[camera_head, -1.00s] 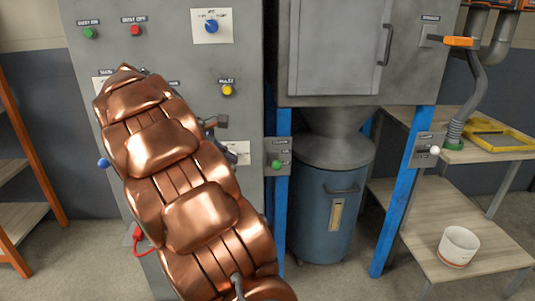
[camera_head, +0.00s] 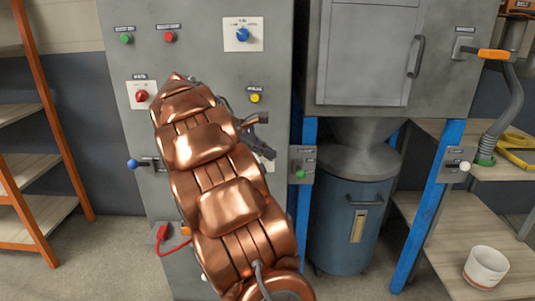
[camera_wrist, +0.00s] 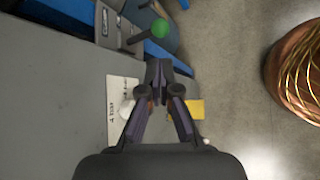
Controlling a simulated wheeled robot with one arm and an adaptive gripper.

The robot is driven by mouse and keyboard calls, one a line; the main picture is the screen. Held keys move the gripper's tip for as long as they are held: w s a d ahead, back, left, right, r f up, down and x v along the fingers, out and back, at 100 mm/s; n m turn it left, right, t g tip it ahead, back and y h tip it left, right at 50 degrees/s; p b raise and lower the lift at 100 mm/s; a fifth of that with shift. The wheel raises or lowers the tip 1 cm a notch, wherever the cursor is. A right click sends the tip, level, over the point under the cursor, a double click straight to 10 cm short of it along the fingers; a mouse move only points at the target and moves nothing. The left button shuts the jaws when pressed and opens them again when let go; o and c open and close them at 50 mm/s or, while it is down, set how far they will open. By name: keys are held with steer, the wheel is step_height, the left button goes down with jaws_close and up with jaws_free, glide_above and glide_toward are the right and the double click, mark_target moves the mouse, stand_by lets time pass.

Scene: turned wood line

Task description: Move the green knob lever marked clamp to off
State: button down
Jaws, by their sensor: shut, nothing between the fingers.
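The green knob lever (camera_head: 300,174) sticks out from a small grey plate beside the blue post, right of the grey control cabinet. The labels on its plate are too small to read. In the wrist view the green knob (camera_wrist: 160,28) is at the top, on a short rod, ahead of my fingertips and apart from them. My gripper (camera_head: 264,134) is in front of the cabinet, up and left of the green knob, partly hidden by my copper arm. In the wrist view my gripper (camera_wrist: 157,66) is shut and empty.
The cabinet carries a blue knob (camera_head: 242,35), a red knob (camera_head: 141,97), a yellow button (camera_head: 255,98) and a blue-knobbed lever (camera_head: 133,164). A white-knobbed lever (camera_head: 464,166) is on the right post. A blue drum (camera_head: 345,235) stands behind the posts. Floor shows at left.

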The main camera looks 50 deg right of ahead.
mark_target(297, 173)
steer(key=b+x, duration=0.1)
steer(key=x, duration=0.9)
steer(key=shift+s+d+f, duration=0.1)
steer(key=shift+d+f, duration=0.1)
steer(key=shift+f, duration=0.1)
steer(key=shift+f, duration=0.1)
